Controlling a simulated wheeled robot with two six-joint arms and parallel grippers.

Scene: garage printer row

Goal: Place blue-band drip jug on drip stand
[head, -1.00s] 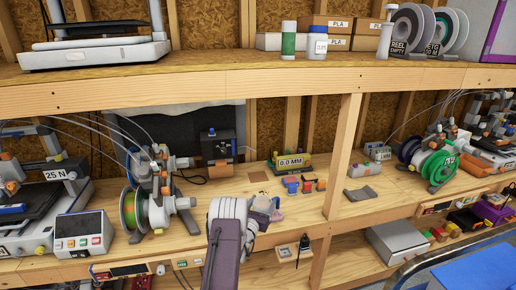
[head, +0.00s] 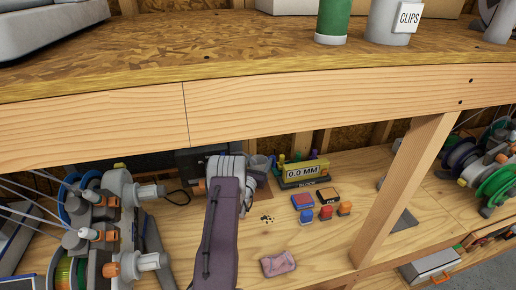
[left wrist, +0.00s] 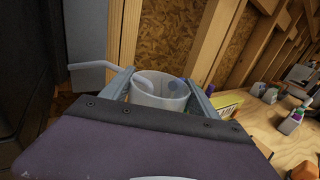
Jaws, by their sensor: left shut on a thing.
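My left gripper (left wrist: 160,92) is shut on a pale, translucent round jug (left wrist: 158,103), held upright between its two fingers. Its blue band cannot be seen. In the head view my purple-sleeved left arm reaches to the back of the bench, and the jug's grey rim (head: 259,162) shows just right of the wrist. A dark box (head: 190,160) stands behind the wrist, mostly hidden by it. A brown square pad lies partly hidden by the arm. I cannot tell which thing is the drip stand. My right gripper is out of view.
Red, blue and orange small parts and a pink cloth (head: 278,264) lie on the bench. A spool machine (head: 100,230) is at left, a wooden post (head: 405,190) at right. The shelf edge (head: 300,95) overhangs.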

